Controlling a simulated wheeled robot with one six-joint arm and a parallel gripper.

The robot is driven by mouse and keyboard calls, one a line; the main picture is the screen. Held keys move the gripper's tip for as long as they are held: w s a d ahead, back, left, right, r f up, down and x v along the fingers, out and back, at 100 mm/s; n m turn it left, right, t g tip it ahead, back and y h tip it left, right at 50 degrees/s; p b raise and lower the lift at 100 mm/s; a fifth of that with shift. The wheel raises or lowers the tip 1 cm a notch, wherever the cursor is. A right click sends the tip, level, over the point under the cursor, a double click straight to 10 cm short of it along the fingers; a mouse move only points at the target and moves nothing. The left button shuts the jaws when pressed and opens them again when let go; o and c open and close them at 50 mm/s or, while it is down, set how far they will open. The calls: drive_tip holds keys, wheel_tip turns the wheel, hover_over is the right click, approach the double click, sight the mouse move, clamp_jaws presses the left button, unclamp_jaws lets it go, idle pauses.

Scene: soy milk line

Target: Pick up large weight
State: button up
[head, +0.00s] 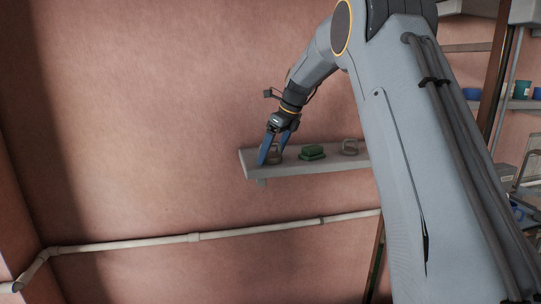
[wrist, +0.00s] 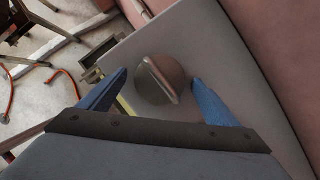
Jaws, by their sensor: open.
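The weight at the left end of the wall shelf is a round metal piece with a bar handle across its top. In the wrist view this weight (wrist: 148,84) sits between the tips of my gripper (wrist: 157,80), which is open with a blue finger on each side. In the head view my gripper (head: 274,156) points down at the shelf, and its fingers partly hide the weight (head: 275,157). I cannot tell whether either finger touches it. A second grey weight with a handle (head: 349,147) stands farther right on the shelf.
The grey shelf (head: 252,163) is fixed to a pink wall. A pale pipe (head: 195,237) runs along the wall below. Shelves with a teal cup (head: 522,89) stand at far right.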

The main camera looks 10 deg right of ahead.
drive_tip(key=c, duration=1.8)
drive_tip(key=shift+w+r, duration=0.1)
drive_tip(key=shift+c, duration=1.3)
drive_tip(key=shift+r, duration=0.1)
